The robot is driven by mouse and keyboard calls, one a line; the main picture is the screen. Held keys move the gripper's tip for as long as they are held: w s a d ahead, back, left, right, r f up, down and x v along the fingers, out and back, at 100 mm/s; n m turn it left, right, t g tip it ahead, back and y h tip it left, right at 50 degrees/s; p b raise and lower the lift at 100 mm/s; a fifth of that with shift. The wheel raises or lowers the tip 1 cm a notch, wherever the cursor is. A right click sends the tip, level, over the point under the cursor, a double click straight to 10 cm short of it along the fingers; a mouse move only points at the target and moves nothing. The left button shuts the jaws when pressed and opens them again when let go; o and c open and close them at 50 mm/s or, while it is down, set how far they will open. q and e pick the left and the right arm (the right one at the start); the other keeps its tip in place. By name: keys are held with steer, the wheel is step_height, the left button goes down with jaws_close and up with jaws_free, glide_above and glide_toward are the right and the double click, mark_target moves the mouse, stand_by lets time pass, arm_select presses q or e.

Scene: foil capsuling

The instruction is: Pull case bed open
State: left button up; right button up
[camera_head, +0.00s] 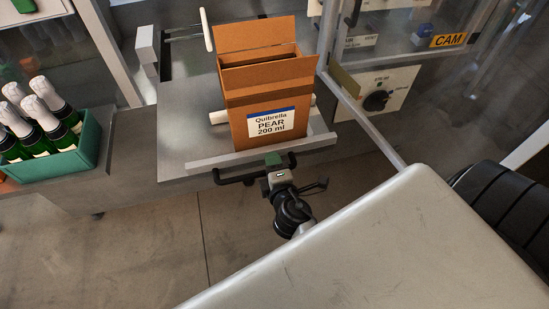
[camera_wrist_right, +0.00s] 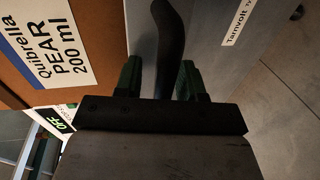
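The case bed (camera_head: 185,120) is a grey metal plate with a raised front lip (camera_head: 225,160). A black bar handle (camera_head: 233,180) runs along its front. An open brown carton (camera_head: 262,90) labelled "Quibrella PEAR 200 ml" stands upright on the bed, and its side also shows in the right wrist view (camera_wrist_right: 100,30). In the right wrist view, the black handle (camera_wrist_right: 170,45) passes between my green fingertips (camera_wrist_right: 158,80). A gap shows beside the left finger, so the fingers look open around the bar. My left gripper is not in view.
A green crate (camera_head: 85,155) with several foil-topped bottles is at the left. A white-ended pusher (camera_head: 206,30) is behind the carton. A panel with a black knob (camera_head: 376,100) and a metal post (camera_head: 360,110) stand at the right. The floor (camera_head: 150,250) in front is clear.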

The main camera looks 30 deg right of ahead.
steer(key=b+v, duration=0.3)
steer(key=v, duration=0.7)
steer(key=shift+s, duration=0.4)
steer(key=shift+a, duration=0.15)
steer(key=s+a+f+m+g+y, duration=0.2)
steer(key=s+f+g, duration=0.1)
steer(key=f, duration=1.1)
steer(key=s+a+f+m+g+y, duration=0.2)
steer(key=s+f+g, duration=0.15)
steer(key=f, duration=1.05)
steer(key=s+d+f+m+g, duration=0.3)
steer(key=s+d+f+m, duration=0.1)
steer(key=s+f, duration=0.4)
steer(key=s+d+f+m+g, duration=0.4)
steer(key=s+f, duration=0.5)
steer(key=s, duration=0.1)
steer(key=shift+s, duration=0.25)
